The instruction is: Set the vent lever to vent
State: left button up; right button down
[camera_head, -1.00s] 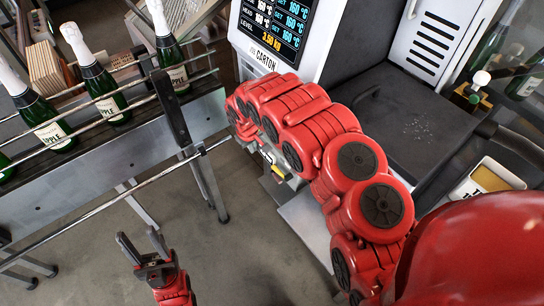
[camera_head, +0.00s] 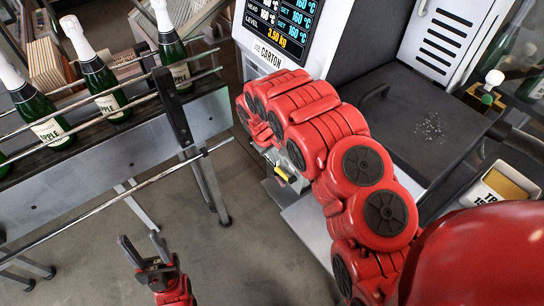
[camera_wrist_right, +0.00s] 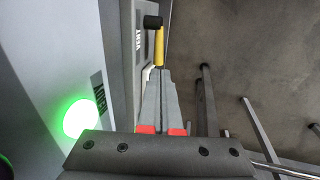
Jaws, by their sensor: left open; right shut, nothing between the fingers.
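The vent lever (camera_wrist_right: 159,46) has a yellow shaft with a black end. In the right wrist view it stands at the edge of a grey panel, beside a label (camera_wrist_right: 139,42) reading VENT. My right gripper (camera_wrist_right: 160,72) is shut and empty; its fingertips are close to the lever's lower end, and I cannot tell whether they touch. In the head view a small yellow part (camera_head: 281,173) shows below my right arm, which hides much of that machine side. My left gripper (camera_head: 143,246) is open and empty above the floor, well away from the lever.
A conveyor (camera_head: 120,150) with rails and several green bottles (camera_head: 105,88) runs along the left. The machine's display (camera_head: 283,30) stands behind my right arm. A green light (camera_wrist_right: 80,119) glows on the machine. Open floor (camera_head: 240,245) lies around my left gripper.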

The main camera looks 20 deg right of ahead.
aim_at(280, 172)
jog(key=p+x, duration=0.2)
jog(key=x, duration=0.4)
jog(key=shift+w+d+f, duration=0.15)
jog(key=shift+f, duration=0.25)
jog(key=shift+x, duration=0.8)
